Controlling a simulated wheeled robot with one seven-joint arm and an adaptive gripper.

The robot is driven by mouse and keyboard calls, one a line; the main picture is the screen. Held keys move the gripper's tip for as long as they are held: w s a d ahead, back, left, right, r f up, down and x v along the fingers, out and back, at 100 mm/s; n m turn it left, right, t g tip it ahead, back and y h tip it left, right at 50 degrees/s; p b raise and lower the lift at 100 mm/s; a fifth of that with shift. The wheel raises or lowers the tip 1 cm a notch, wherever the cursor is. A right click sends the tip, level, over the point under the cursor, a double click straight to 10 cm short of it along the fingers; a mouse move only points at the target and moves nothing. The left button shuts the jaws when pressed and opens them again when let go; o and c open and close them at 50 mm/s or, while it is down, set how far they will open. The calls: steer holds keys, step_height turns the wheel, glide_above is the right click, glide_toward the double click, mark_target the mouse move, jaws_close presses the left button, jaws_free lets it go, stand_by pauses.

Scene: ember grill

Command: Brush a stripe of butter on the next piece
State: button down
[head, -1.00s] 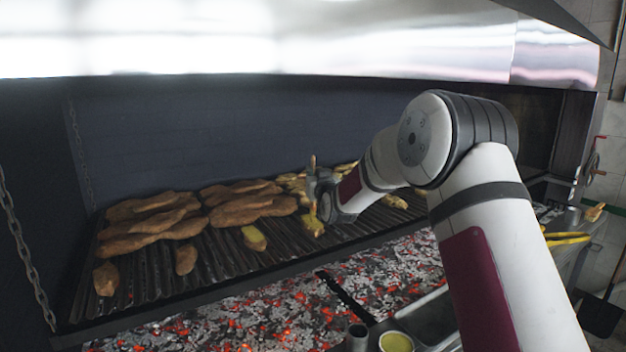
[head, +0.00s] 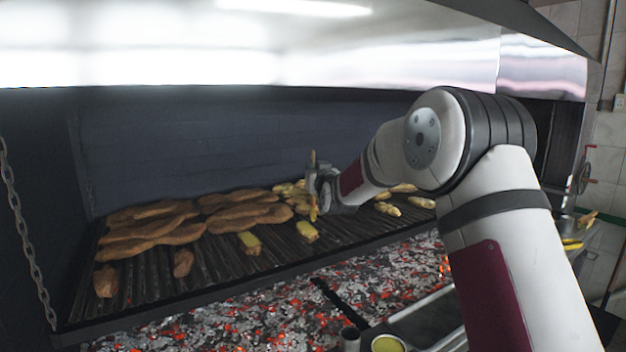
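My gripper (head: 316,190) is shut on a brush (head: 313,158) over the grill, with its handle up and yellow tip down. The tip is just behind a small piece with a yellow butter stripe (head: 307,231); I cannot tell whether it touches anything. Another yellow-topped piece (head: 249,242) lies to its left. Two small brown pieces, one (head: 183,262) nearer the middle and one (head: 105,281) at far left, show no yellow. Smaller yellowish pieces (head: 387,208) lie right of my gripper. A pot of yellow butter (head: 388,343) stands at the bottom edge.
Large brown pieces (head: 150,232) cover the back left of the grill grate (head: 215,268). Glowing coals (head: 250,320) lie in front and below. A metal hood (head: 300,50) hangs above. A chain (head: 22,235) hangs at left. A side counter with yellow items stands at right.

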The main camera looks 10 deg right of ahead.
mark_target(313, 159)
steer(key=shift+r, duration=1.7)
